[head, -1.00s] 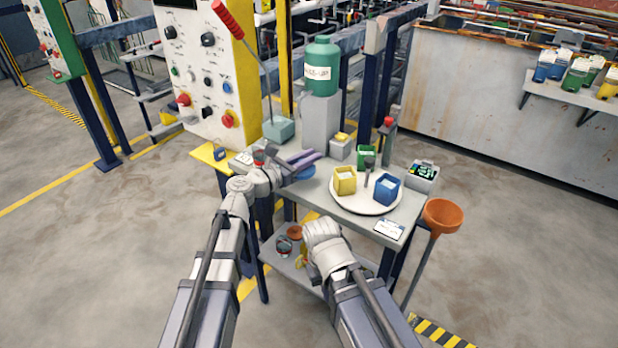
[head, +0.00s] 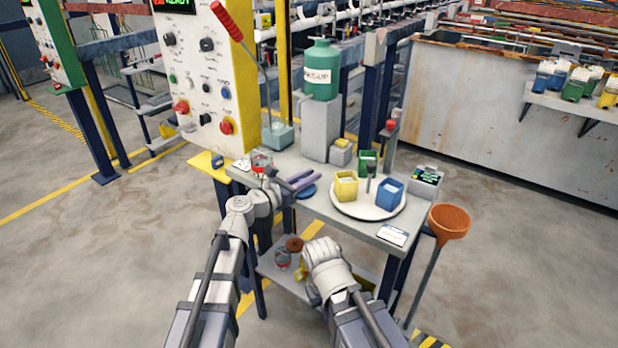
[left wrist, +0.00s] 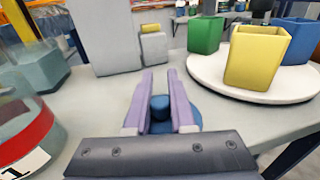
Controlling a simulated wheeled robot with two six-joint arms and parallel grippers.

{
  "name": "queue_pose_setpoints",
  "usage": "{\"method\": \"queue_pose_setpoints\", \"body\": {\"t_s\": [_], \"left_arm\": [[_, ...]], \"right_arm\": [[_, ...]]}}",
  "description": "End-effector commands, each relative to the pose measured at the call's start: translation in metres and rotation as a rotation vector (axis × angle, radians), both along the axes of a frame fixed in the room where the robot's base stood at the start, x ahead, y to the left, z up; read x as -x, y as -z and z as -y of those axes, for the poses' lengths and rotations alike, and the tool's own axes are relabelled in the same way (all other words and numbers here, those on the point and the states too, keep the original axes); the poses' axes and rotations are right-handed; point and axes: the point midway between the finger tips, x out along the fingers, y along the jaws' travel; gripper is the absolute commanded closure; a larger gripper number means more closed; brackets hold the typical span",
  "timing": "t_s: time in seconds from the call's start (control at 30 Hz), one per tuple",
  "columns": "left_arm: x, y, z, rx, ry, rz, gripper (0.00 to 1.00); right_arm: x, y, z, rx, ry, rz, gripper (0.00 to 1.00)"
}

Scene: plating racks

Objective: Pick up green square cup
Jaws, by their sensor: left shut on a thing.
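My left gripper (head: 303,184) has purple fingers and is left of the green cup, with a clear gap. In the left wrist view its fingers (left wrist: 160,102) are shut on a blue knob (left wrist: 159,106) above a blue disc. The disc also shows at the fingertips in the head view (head: 308,192). My right wrist shows below the bench front; its fingers cannot be made out.
A jar with a red band (head: 262,161) is by my left wrist. A grey block, green bottle (head: 321,72) and panel stand behind. An orange funnel (head: 449,220) is at right.

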Motion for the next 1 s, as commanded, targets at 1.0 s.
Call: {"method": "queue_pose_setpoints", "body": {"t_s": [1.0], "left_arm": [[0.042, -0.003, -0.052, 0.0, -0.002, 0.0, 0.48]], "right_arm": [[0.0, -0.003, 0.0, 0.0, 0.0, 0.0, 1.0]]}}
